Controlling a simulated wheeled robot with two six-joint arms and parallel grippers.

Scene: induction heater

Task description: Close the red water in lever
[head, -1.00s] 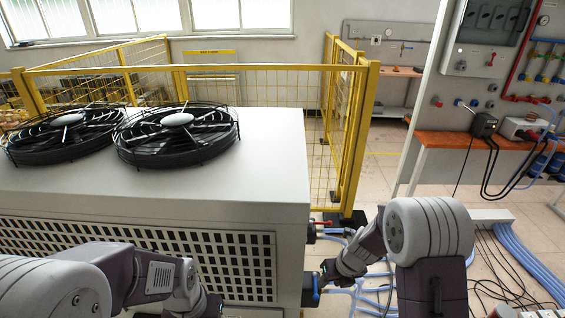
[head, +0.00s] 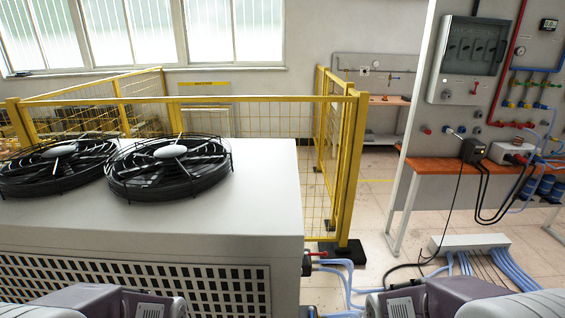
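A small red lever (head: 318,253) shows on the right side of the white chiller cabinet (head: 268,190), at a dark fitting with light blue hoses beside it. The lever looks roughly level and points right, but it is small and its exact position is hard to tell. My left arm (head: 95,302) and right arm (head: 440,300) show only as links along the bottom edge. Both grippers are out of the picture, so what they hold or touch is hidden.
Two black fans (head: 168,165) sit on the cabinet top. A yellow mesh fence (head: 345,170) stands behind it. Light blue hoses (head: 345,282) run across the floor to a grey box (head: 470,243). A wall panel at the right carries other red valves (head: 510,124).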

